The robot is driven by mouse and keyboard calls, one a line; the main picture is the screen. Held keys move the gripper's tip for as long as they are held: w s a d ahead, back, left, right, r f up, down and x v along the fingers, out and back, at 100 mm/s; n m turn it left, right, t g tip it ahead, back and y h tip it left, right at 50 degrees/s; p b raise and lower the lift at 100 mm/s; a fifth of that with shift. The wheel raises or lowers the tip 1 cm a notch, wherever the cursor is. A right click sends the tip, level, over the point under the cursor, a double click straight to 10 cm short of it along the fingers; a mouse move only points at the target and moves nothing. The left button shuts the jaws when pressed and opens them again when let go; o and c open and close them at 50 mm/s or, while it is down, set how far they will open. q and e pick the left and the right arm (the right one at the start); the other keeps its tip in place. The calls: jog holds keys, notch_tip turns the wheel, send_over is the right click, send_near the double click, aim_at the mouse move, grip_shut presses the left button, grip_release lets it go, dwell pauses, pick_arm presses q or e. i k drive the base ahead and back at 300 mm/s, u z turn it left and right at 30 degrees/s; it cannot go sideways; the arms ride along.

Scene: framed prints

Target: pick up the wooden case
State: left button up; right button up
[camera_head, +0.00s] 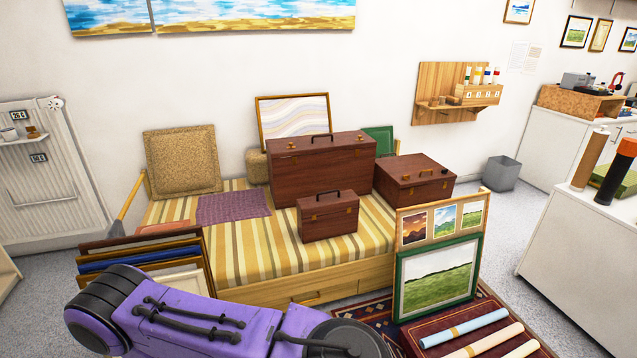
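Three reddish-brown wooden cases stand on a bed with a yellow striped cover (255,245). The largest case (335,165) stands upright at the back, with a dark handle on top and brass latches. A small case (328,217) stands upright in front of it, also with a dark top handle. A medium case (413,181) lies flat at the right end of the bed. A purple link of my own arm crosses the bottom of the view, in front of the bed and apart from the cases. Neither gripper shows.
Framed prints (440,275) lean at the bed's front right corner, above rolled papers (485,340) on a rug. More frames (150,258) lean at the front left. A tan cushion (182,162) and purple cloth (232,207) occupy the bed's left. A white cabinet (575,250) stands right.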

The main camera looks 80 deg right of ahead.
aim_at(325, 215)
jog(key=z, duration=0.2)
jog(key=i, duration=1.25)
jog(key=z, duration=3.55)
jog(key=i, duration=1.5)
